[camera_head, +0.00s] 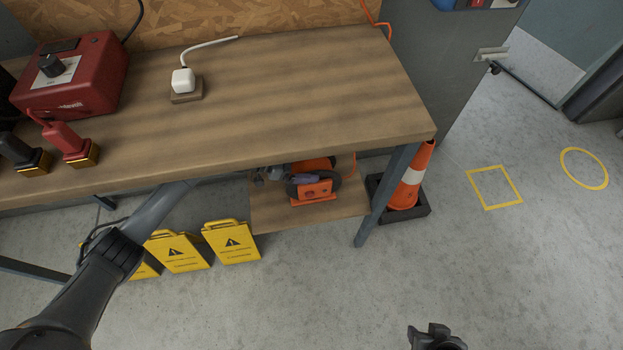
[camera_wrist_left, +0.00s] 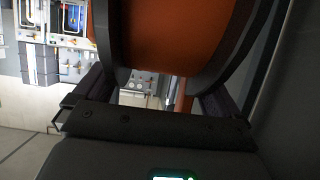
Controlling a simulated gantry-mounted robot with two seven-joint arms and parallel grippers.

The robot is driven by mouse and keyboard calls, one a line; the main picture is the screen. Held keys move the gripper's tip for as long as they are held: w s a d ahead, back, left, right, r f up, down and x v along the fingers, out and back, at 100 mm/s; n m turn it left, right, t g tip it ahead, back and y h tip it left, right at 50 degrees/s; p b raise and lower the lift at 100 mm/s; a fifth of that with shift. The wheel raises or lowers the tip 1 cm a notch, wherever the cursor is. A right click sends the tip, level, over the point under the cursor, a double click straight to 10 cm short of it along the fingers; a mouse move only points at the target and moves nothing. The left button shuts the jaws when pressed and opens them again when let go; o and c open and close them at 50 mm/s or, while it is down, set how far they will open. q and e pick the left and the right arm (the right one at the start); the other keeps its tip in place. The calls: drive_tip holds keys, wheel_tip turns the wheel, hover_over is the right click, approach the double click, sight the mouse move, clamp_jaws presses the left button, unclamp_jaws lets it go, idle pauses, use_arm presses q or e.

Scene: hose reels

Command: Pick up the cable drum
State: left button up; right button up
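The cable drum (camera_head: 316,188), orange with dark round flanges, stands on the low wooden shelf (camera_head: 275,222) under the workbench. The bench edge hides part of its top. My left arm reaches in under the bench, and my left gripper (camera_head: 278,174) is at the drum's left side. In the left wrist view the drum (camera_wrist_left: 165,35) fills the upper middle, very close. The left fingers (camera_wrist_left: 150,100) are spread apart, with a thin orange part between them and visible gaps; contact cannot be told. My right gripper (camera_head: 437,338) shows only partly at the bottom edge, away from the drum.
The workbench top (camera_head: 290,90) overhangs the shelf, and its leg (camera_head: 385,195) stands right of the drum. A traffic cone (camera_head: 411,178) is beyond the leg. Yellow signs (camera_head: 232,243) stand on the floor left of the shelf. Floor at the front right is clear.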

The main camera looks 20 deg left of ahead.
use_arm(q)
drive_tip(key=c, duration=1.4)
drive_tip(key=shift+d+r, duration=0.1)
drive_tip(key=shift+r, duration=0.05)
drive_tip(key=shift+c, duration=0.9)
drive_tip(key=shift+r, duration=0.1)
